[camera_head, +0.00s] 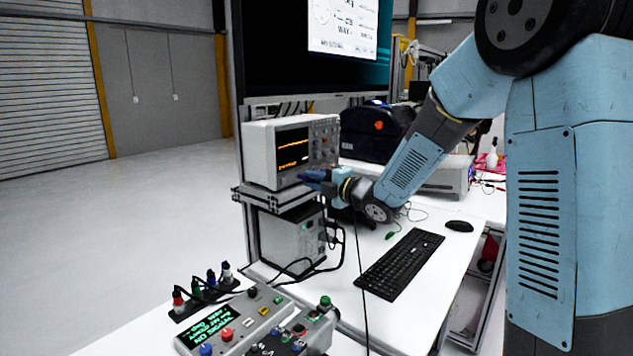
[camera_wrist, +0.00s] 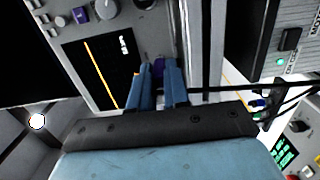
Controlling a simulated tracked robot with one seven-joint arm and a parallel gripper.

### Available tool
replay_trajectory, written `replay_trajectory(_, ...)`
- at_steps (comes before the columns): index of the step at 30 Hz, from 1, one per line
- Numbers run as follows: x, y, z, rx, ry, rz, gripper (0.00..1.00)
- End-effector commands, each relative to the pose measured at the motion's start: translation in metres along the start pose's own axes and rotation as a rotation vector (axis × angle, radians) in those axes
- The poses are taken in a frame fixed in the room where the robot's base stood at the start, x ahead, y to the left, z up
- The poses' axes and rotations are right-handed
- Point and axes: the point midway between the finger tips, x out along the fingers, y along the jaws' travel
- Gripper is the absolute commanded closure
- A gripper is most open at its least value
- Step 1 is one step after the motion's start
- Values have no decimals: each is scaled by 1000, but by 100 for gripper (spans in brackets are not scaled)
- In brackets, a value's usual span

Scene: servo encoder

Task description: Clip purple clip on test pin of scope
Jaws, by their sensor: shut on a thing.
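The scope (camera_head: 262,150) stands on a shelf, its lit screen facing right with yellow-orange traces. My gripper (camera_head: 308,177) is at the lower part of the scope's front. In the wrist view, my gripper (camera_wrist: 160,78) has its two blue fingers close together on a small purple clip (camera_wrist: 158,66), which is mostly hidden between them. The scope (camera_wrist: 82,62) fills the upper left there, with its screen and knobs, and the clip is over its lower front edge. I cannot make out the test pin, or whether the clip touches it.
A grey power unit (camera_head: 290,238) stands below the scope's shelf (camera_head: 250,195). Dark cables hang beneath my gripper. A keyboard (camera_head: 400,264) and mouse (camera_head: 459,226) lie on the white table. A control box (camera_head: 240,318) and a rack of coloured clips (camera_head: 203,300) are in front.

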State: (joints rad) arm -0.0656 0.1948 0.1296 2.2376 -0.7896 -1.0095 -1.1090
Motion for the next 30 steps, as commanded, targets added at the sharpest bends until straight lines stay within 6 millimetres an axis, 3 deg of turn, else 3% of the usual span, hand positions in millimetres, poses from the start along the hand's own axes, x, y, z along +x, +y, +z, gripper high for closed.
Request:
replay_trajectory(22, 3, 0, 0, 0, 0, 0, 100)
replay_trajectory(23, 3, 0, 0, 0, 0, 0, 81)
replay_trajectory(30, 3, 0, 0, 0, 0, 0, 58)
